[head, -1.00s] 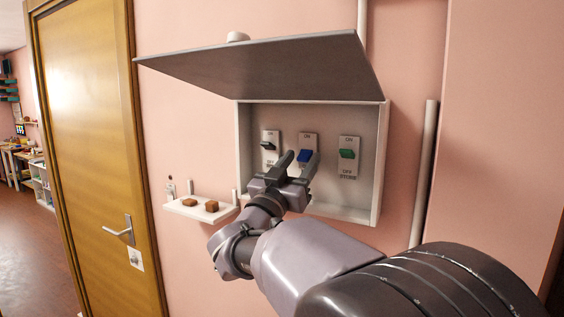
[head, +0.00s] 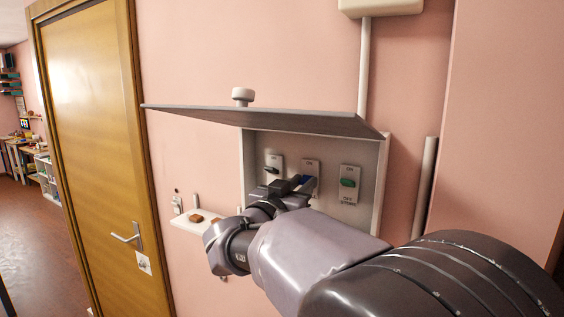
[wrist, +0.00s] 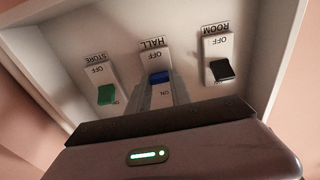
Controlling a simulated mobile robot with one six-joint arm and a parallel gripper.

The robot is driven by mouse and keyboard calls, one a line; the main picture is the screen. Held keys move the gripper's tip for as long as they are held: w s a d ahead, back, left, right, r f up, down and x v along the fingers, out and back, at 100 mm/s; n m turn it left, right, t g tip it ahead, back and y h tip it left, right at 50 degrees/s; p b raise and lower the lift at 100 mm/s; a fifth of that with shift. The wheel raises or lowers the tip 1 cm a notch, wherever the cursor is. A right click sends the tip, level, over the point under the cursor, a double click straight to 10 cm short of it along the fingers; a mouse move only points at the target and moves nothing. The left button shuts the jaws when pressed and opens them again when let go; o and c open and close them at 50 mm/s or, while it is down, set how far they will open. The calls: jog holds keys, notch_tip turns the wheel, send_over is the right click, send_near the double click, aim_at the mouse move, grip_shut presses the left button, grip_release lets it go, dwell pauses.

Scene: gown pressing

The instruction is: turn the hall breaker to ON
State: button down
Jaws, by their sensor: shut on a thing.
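The hall breaker is the middle one of three in an open wall box. Its blue lever (head: 308,180) is partly hidden by my gripper (head: 303,184) in the head view. In the wrist view the plate marked HALL (wrist: 155,55) appears upside down, with OFF above the blue lever (wrist: 159,77) and ON below it. My gripper (wrist: 160,90) is shut on the blue lever. The lever sits around the middle of its plate; I cannot tell its exact setting.
The ROOM breaker's black lever (wrist: 222,70) and the STORE breaker's green lever (wrist: 106,94) flank it closely. The box's lid (head: 270,117) is raised above my gripper. A small shelf (head: 185,224) with brown blocks is at lower left, beside a wooden door (head: 95,150).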

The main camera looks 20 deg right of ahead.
notch_tip(320, 180, up, 2)
jog(key=g+y+p, duration=0.1)
jog(key=y+p, duration=0.1)
jog(key=p, duration=0.7)
jog(key=shift+g, duration=0.3)
jog(key=p, duration=0.2)
jog(key=shift+g+y+p, duration=0.3)
jog(key=shift+y+p, duration=0.05)
jog(key=shift+y, duration=0.05)
jog(key=shift+f+p, duration=0.15)
jog(key=shift+p, duration=0.45)
jog(key=shift+f+y, duration=0.15)
jog(key=shift+y, duration=0.15)
